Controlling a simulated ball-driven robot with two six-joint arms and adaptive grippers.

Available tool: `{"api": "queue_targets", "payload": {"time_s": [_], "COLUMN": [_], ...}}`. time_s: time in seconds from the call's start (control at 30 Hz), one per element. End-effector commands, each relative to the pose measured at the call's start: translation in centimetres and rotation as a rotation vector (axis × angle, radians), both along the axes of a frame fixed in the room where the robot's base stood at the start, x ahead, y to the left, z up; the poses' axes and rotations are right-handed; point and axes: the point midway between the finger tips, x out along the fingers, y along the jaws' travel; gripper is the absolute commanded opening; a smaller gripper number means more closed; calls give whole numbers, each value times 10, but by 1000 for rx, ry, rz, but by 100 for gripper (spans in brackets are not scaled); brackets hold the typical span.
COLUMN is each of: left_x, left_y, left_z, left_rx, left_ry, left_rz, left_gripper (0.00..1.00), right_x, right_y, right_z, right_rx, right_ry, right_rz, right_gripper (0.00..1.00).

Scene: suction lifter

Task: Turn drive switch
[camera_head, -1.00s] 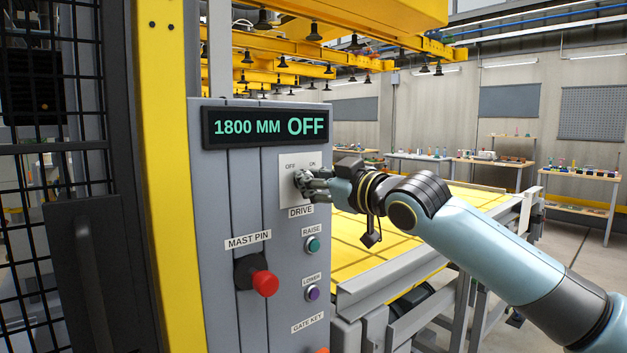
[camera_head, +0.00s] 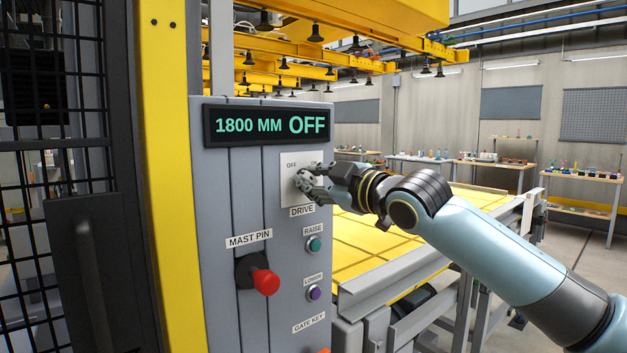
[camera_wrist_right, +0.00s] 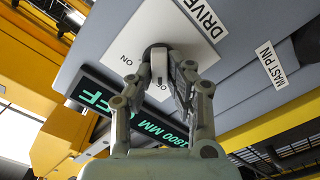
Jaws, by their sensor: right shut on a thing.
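The drive switch sits on a white plate (camera_head: 291,195) marked OFF and ON, above the DRIVE label, on the grey control panel (camera_head: 222,200). In the right wrist view the switch knob (camera_wrist_right: 158,66) is a grey handle on a dark round base. My right gripper (camera_head: 302,183) is shut on the knob, its fingers on both sides of it in the right wrist view (camera_wrist_right: 160,80). In the head view the fingers largely hide the knob. The display (camera_head: 268,126) reads 1800 MM OFF. My left gripper is not in view.
Below are a green RAISE button (camera_head: 314,244), a purple LOWER button (camera_head: 314,293) and a red mast pin knob (camera_head: 265,282). A yellow-topped lift table (camera_head: 360,245) stands behind my right arm. A yellow post (camera_head: 170,180) and black mesh gate (camera_head: 50,150) are at left.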

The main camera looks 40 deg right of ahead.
Motion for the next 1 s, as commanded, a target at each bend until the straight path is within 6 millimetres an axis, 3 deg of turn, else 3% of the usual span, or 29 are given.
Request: {"api": "queue_targets", "payload": {"time_s": [0.23, 0.27, 0.4, 0.73, 1.0], "left_x": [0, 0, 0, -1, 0], "left_y": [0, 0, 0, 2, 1], "left_z": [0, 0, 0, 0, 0], "left_rx": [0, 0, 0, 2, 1], "left_ry": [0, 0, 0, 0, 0], "left_rz": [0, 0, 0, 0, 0], "left_gripper": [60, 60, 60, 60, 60], "right_x": [0, 0, 0, -4, -42], "right_y": [0, 0, 0, -1, -4], "right_z": [-1, -1, -1, -1, -2], "right_rx": [-2, -1, -1, -3, -11], "right_ry": [3, 3, 2, 1, 4], "right_rz": [-1, -1, -1, -1, -1], "right_gripper": [0, 20, 38, 38, 38]}}
